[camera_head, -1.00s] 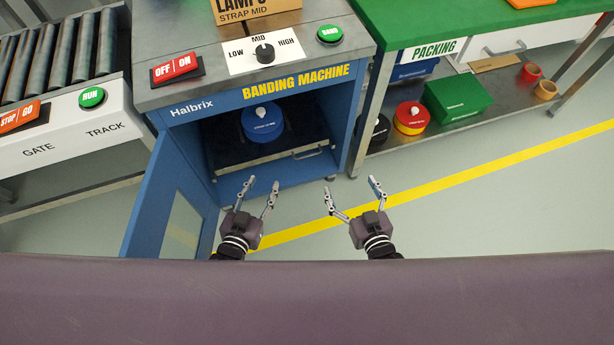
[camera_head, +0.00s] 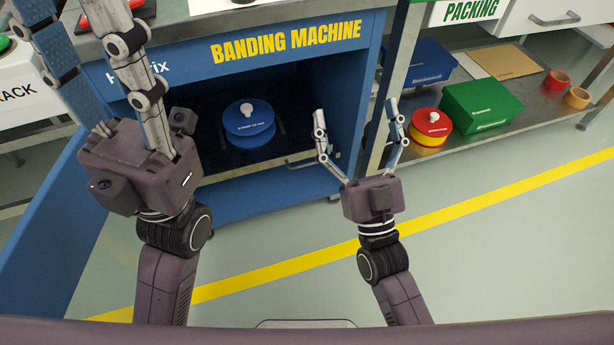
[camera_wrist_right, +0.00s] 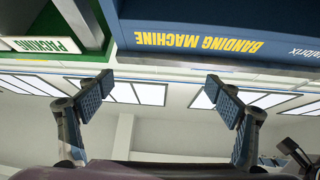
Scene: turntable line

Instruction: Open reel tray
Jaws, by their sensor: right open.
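The reel tray (camera_head: 212,160) is a dark tray inside the open blue banding machine (camera_head: 203,66), and it looks pushed in. A blue reel (camera_head: 249,127) with a white knob sits on it. Its silver handle bar (camera_head: 300,161) shows at the front right, partly behind a finger of my right gripper. My right gripper (camera_head: 356,109) is open and empty in front of the machine's right side; its fingers also show spread in the right wrist view (camera_wrist_right: 160,90). My left gripper (camera_head: 85,70) is raised at the left, fingers apart and empty, tips out of frame.
The machine's blue door (camera_head: 50,225) stands open at the left, partly behind my left arm. At the right, a packing bench's lower shelf (camera_head: 535,107) holds a green box (camera_head: 482,105), a red-yellow reel (camera_head: 430,128) and tape rolls. The floor in front is clear.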

